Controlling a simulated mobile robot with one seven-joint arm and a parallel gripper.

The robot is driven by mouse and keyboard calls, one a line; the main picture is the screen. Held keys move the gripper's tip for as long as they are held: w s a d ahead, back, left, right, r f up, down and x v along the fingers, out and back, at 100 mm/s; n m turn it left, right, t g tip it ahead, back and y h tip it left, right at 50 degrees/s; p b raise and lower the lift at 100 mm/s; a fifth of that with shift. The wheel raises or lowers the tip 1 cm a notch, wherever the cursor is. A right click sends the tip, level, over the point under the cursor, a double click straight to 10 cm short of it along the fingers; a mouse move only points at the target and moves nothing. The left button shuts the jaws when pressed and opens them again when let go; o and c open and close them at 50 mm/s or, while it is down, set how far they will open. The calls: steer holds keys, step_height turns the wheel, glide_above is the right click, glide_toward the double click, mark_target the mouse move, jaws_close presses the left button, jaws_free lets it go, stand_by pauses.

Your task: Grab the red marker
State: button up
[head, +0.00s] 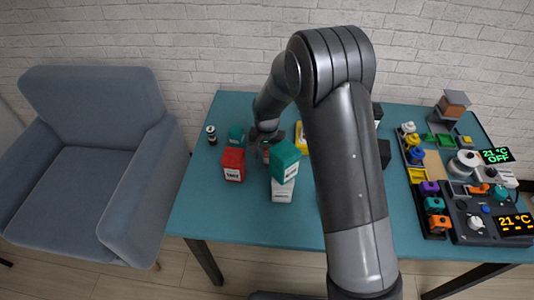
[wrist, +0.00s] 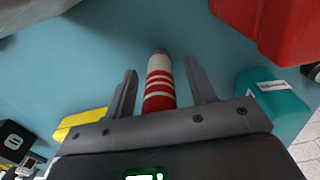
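The red marker (wrist: 159,82) shows in the wrist view as a short cylinder with red and white stripes and a rounded reddish end. It lies between the two fingers of my gripper (wrist: 161,76), which are spread with a gap on each side of it. The fingers do not appear to touch it. Its lower end is hidden by the gripper body. In the head view, my gripper (head: 267,141) is low over the teal table, and a small reddish patch shows just below it; the marker is not clear there.
A red box (head: 233,166) is left of the gripper, with a teal piece (head: 236,134) behind it. A teal box (head: 285,160) on a white box (head: 282,191) stands close on the right. A yellow item (head: 302,140) is nearby. The table's front left (head: 215,215) is clear.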

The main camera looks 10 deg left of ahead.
steer(key=c, duration=1)
steer(key=shift+c, duration=0.2)
steer(key=shift+r, duration=0.15)
